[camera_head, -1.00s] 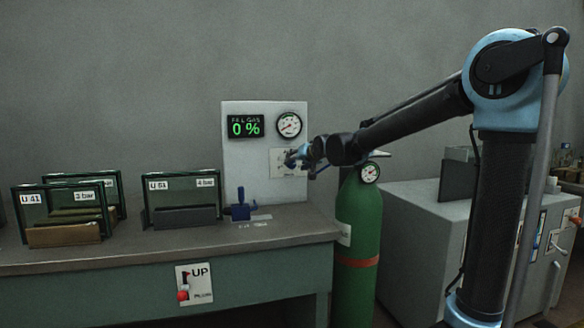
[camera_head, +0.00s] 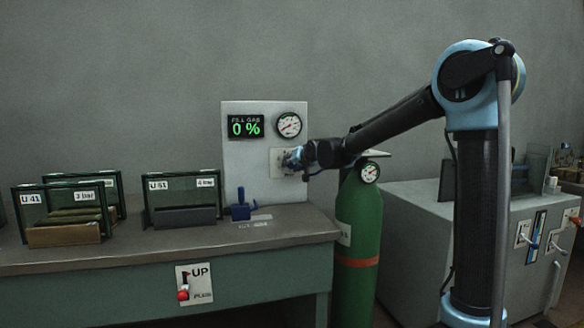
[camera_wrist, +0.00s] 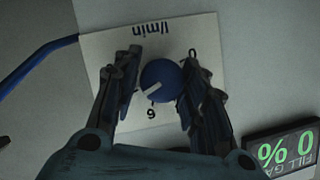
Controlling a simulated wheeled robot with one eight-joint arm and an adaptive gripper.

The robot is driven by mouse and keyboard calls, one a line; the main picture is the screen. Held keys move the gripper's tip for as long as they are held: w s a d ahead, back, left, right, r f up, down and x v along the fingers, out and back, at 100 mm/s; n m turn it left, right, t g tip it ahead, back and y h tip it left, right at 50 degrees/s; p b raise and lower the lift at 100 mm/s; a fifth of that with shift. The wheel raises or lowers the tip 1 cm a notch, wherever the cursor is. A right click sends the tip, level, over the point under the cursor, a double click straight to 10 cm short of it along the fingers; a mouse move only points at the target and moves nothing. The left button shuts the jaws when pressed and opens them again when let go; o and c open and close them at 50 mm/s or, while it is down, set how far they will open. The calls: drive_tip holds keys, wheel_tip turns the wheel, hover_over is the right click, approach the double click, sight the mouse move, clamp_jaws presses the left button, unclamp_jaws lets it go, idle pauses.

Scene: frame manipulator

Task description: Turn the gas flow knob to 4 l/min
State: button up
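The blue gas flow knob (camera_wrist: 161,82) sits on a white plate (camera_wrist: 95,48) printed "l/min", which appears upside down in the wrist view. Its pale pointer mark slants toward the lower left of that view, near a digit below the knob; the other scale digits are mostly hidden. My gripper (camera_wrist: 162,75) is open, with one dark finger on each side of the knob. The fingers are very close to it; I cannot tell if they touch. In the head view my gripper (camera_head: 292,160) covers most of the knob on the plate (camera_head: 278,170).
The panel (camera_head: 236,170) carries a display (camera_head: 245,126) reading 0 % and a round gauge (camera_head: 289,125). A blue lever (camera_head: 240,208) and glass units (camera_head: 182,195) stand on the bench (camera_head: 180,245). A green gas cylinder (camera_head: 358,220) stands under my arm.

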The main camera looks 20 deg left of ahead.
drive_tip(key=c, duration=0.4)
drive_tip(key=n+t+h, duration=0.1)
drive_tip(key=n, duration=0.1)
drive_tip(key=shift+a+n+h, duration=0.1)
drive_tip(key=shift+n+h, duration=0.2)
drive_tip(key=n+t+h, duration=0.1)
drive_tip(key=n, duration=0.2)
drive_tip(key=shift+s+h, duration=0.1)
drive_tip(key=shift+h, duration=0.3)
drive_tip(key=n+t, duration=0.1)
drive_tip(key=n+h, duration=0.1)
drive_tip(key=n, duration=0.1)
drive_tip(key=shift+a+t+h, duration=0.15)
drive_tip(key=shift+t+h, duration=0.15)
drive_tip(key=shift+t, duration=0.1)
drive_tip(key=n+t, duration=0.1)
drive_tip(key=n, duration=0.1)
drive_tip(key=n+h, duration=0.1)
drive_tip(key=shift+s+f+n+t, duration=0.15)
drive_tip(key=shift+n+t, duration=0.25)
